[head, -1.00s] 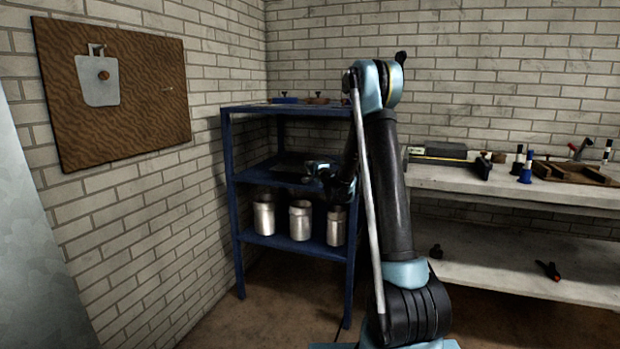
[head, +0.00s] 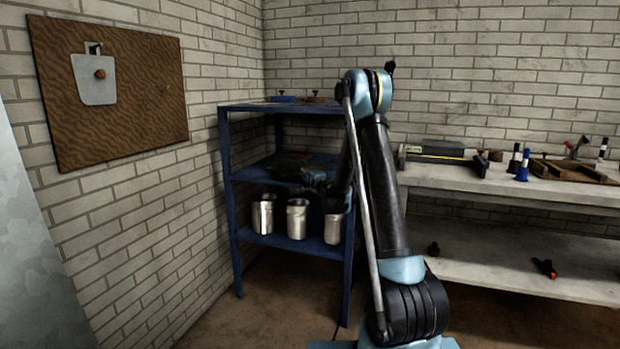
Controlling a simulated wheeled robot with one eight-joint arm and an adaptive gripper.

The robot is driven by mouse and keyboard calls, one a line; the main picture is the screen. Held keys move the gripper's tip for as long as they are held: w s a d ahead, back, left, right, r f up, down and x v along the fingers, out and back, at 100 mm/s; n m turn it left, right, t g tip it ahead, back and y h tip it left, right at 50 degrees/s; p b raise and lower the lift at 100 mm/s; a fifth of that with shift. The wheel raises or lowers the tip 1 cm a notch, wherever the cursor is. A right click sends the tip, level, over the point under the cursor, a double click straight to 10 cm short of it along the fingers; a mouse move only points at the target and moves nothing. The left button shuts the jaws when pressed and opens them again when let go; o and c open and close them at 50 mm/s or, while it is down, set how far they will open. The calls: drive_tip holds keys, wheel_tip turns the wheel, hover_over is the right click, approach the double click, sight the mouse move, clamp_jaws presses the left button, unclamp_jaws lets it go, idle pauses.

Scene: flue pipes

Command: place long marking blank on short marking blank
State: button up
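My gripper (head: 314,180) is at the middle level of the blue shelf rack (head: 225,160), near that shelf's front edge. It is small and dark here, so I cannot tell whether its fingers are open or shut, or whether it holds anything. A dark flat shape (head: 285,167) lies on the middle shelf behind my gripper; its outline is unclear. On the top shelf are a low blue piece (head: 283,99) and a low piece with a brown knob (head: 314,98). I cannot tell which things are the long and short marking blanks.
Metal cans stand on the low shelf, including a left can (head: 264,214) and a middle can (head: 298,219). A grey plate with a knob (head: 97,86) hangs on a wooden board (head: 150,110). The workbench (head: 465,178) at right carries tools. My arm hides the rack's right side.

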idle(0.3)
drive_tip(key=s+d+r+n+g+y, duration=0.1)
drive_tip(key=s+r+n+g, duration=0.15)
drive_tip(key=s, duration=0.85)
drive_tip(key=s+d+r+n+g, duration=0.15)
drive_tip(key=s+n, duration=0.25)
drive_tip(key=s, duration=0.6)
drive_tip(key=s+r+n+g+y, duration=0.1)
drive_tip(key=s+n+g, duration=0.25)
drive_tip(key=s, duration=0.75)
drive_tip(key=s+d+f+n+g+h, duration=0.1)
drive_tip(key=s+d+f+g+h, duration=0.1)
drive_tip(key=s+d, duration=0.4)
drive_tip(key=s+d+f+n+g+h, duration=0.1)
drive_tip(key=s+d+f+g+h, duration=0.2)
drive_tip(key=s, duration=1.2)
drive_tip(key=s+d+f+n+g+h, duration=0.2)
drive_tip(key=s+d+f+h, duration=0.1)
drive_tip(key=s+d+f, duration=0.5)
drive_tip(key=s+d, duration=0.1)
drive_tip(key=s, duration=0.2)
drive_tip(key=shift+s+h, duration=0.3)
drive_tip(key=shift+s, duration=0.05)
drive_tip(key=shift+w+a, duration=0.1)
